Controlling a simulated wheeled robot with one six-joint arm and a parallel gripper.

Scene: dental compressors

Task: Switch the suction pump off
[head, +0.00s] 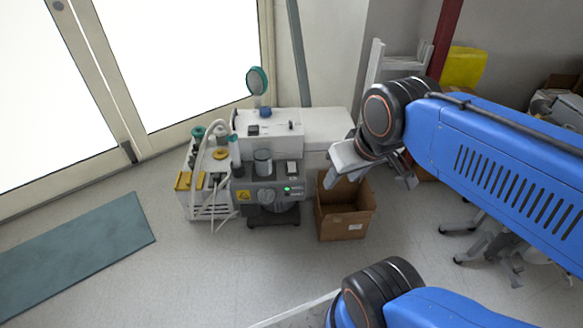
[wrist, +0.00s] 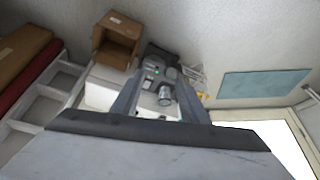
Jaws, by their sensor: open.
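The suction pump (head: 268,193) is a dark grey unit with a lit green indicator (head: 287,189), a clear jar (head: 263,162) and a yellow warning label on its front. A small pale switch-like part (head: 292,168) sits on its top right; its position is too small to tell. In the wrist view, the pump (wrist: 150,82) shows beyond the fingers, with the green light visible. My gripper (head: 371,179) is open and empty, up and to the right of the pump, apart from it. Its two fingers also show in the wrist view (wrist: 158,85), partly covering the pump's surroundings.
A white unit (head: 268,124) stands behind the pump. A white cart (head: 205,180) with hoses and yellow parts is at its left. An open cardboard box (head: 343,226) sits on the floor at its right. The floor in front is clear, with a teal mat (head: 75,250) at left.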

